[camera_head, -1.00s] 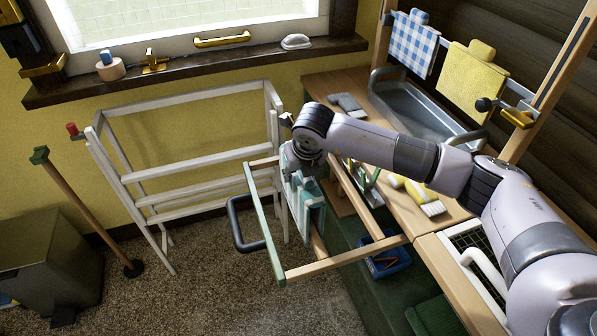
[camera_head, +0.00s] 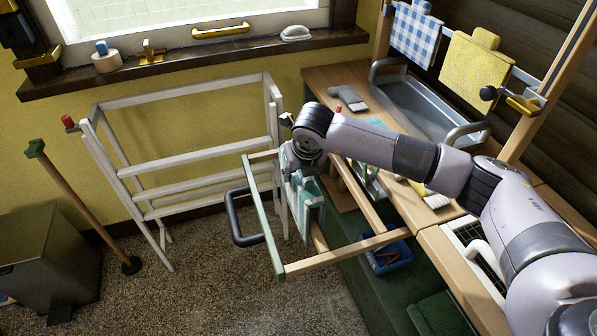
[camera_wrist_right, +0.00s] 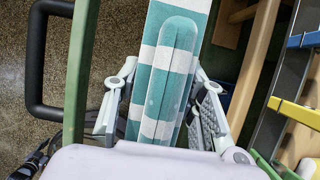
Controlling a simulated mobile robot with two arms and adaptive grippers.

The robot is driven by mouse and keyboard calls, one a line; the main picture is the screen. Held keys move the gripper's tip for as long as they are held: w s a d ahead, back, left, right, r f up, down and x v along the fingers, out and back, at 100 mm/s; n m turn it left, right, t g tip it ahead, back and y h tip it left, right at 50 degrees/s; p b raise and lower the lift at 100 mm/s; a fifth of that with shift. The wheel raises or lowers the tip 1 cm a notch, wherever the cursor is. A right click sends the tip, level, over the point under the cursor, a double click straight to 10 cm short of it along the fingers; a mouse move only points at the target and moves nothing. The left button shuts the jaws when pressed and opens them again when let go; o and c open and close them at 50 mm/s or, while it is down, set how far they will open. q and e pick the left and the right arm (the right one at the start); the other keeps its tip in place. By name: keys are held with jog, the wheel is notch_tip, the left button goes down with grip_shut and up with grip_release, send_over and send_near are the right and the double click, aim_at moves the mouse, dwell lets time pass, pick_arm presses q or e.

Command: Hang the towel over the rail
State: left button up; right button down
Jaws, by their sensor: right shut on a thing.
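A teal and white striped towel (camera_head: 313,208) hangs folded below my right gripper (camera_head: 302,172), within a wooden frame. In the right wrist view, the towel (camera_wrist_right: 160,105) runs between the two fingers of the gripper (camera_wrist_right: 165,108), which is shut on it. A white rack (camera_head: 205,187) with several horizontal rails stands left of the gripper, by the yellow wall. On the right, a wall rail (camera_head: 520,78) carries a blue checked cloth (camera_head: 415,35) and a yellow cloth (camera_head: 473,72). My left gripper is out of view.
The wooden frame (camera_head: 345,253) juts out from the bench around the towel, with a dark loop handle (camera_head: 232,220) at its left. A metal basin (camera_head: 415,100) sits on the bench. A bin (camera_head: 45,245) and a wooden pole (camera_head: 85,207) stand at the left. Open carpet lies between.

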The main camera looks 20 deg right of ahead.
jog(key=shift+f+b, duration=1.3)
jog(key=shift+f, duration=0.05)
jog(key=shift+f+b, duration=0.95)
jog(key=shift+f, duration=0.15)
jog(key=shift+f+b, duration=0.55)
jog(key=shift+f, duration=0.1)
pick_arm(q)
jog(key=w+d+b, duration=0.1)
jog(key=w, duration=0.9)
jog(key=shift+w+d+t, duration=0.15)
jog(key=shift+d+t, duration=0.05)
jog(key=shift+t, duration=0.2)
pick_arm(e)
jog(key=shift+f, duration=0.6)
jog(key=c, duration=1.1)
grip_release()
jog(key=shift+o, duration=0.8)
jog(key=shift+f, duration=0.1)
